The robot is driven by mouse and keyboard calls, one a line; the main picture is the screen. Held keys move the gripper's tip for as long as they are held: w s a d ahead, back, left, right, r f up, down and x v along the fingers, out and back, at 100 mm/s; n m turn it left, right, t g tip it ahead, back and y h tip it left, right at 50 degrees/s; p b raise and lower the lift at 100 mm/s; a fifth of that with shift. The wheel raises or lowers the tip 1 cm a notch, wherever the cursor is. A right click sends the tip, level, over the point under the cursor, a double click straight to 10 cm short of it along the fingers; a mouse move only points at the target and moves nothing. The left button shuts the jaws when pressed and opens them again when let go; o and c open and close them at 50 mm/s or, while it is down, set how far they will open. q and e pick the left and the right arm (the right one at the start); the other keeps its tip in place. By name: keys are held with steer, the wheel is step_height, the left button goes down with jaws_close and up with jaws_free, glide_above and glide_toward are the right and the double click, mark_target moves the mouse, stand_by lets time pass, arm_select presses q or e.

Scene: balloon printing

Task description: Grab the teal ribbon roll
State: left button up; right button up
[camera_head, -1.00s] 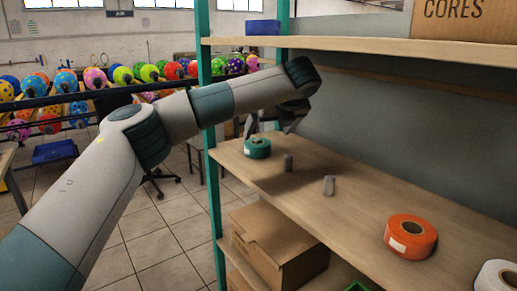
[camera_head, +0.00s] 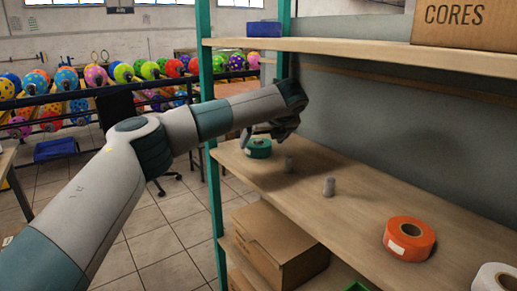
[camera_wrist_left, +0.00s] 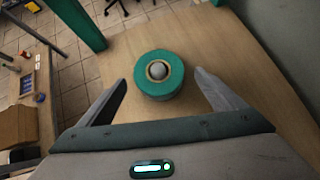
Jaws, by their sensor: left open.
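The teal ribbon roll (camera_head: 258,148) lies flat on the wooden shelf board near its far left end, beside the green post. In the left wrist view the teal roll (camera_wrist_left: 159,74) shows from above, with a small grey peg end in its centre hole. My left gripper (camera_head: 262,131) is just above and close to the roll. In the left wrist view my left gripper (camera_wrist_left: 163,88) is open, one finger on each side of the roll, with gaps between the fingers and the roll. My right gripper is not in view.
Two small grey pegs stand on the shelf (camera_head: 350,215); the clearer one is the nearer peg (camera_head: 328,187). An orange roll (camera_head: 409,239) and a white roll (camera_head: 497,278) lie nearer on the right. A green post (camera_head: 209,100) and an upper shelf (camera_head: 370,53) bound the space.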

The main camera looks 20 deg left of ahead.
mark_target(260, 142)
arm_select(q)
steer(key=p+x, duration=0.1)
steer(key=x, duration=0.2)
steer(key=shift+w+a, duration=0.2)
steer(key=shift+a, duration=0.05)
steer(key=shift+w+a+f, duration=0.25)
steer(key=shift+w+f, duration=0.1)
steer(key=shift+f, duration=0.15)
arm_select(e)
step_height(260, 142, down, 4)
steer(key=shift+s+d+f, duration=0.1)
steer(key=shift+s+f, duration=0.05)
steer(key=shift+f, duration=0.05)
arm_select(q)
steer(key=shift+c, duration=0.7)
steer(key=c, duration=1)
steer(key=shift+r, duration=0.2)
steer(key=shift+c, duration=0.2)
